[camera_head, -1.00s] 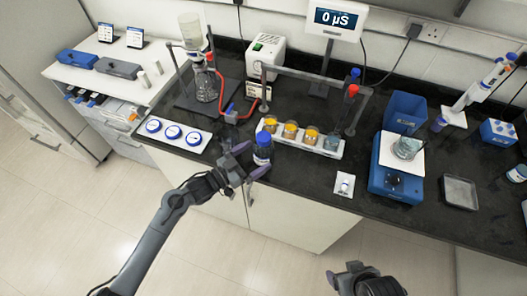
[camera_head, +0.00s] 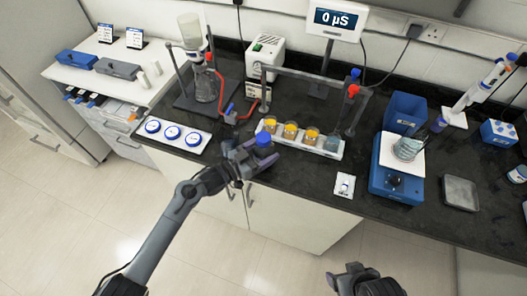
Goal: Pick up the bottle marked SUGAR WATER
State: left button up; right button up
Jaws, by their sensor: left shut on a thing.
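A bottle with a blue cap (camera_head: 263,138) is at the front edge of the black bench, left of centre in the head view. Its marking cannot be read, and most of its body is hidden by my gripper. My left gripper (camera_head: 256,156) is shut on this bottle, with its fingers around the body below the cap. Whether the bottle touches the bench is hard to tell. My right gripper (camera_head: 350,275) shows at the bottom right, away from the bench and far from the bottle. The state of its fingers is unclear.
A white tray (camera_head: 200,142) with blue-ringed dishes lies to the left. A blue scale (camera_head: 395,184) with a beaker stands farther right.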

pick_arm(q)
jog(key=shift+r, duration=0.1)
jog(key=shift+c, duration=1.3)
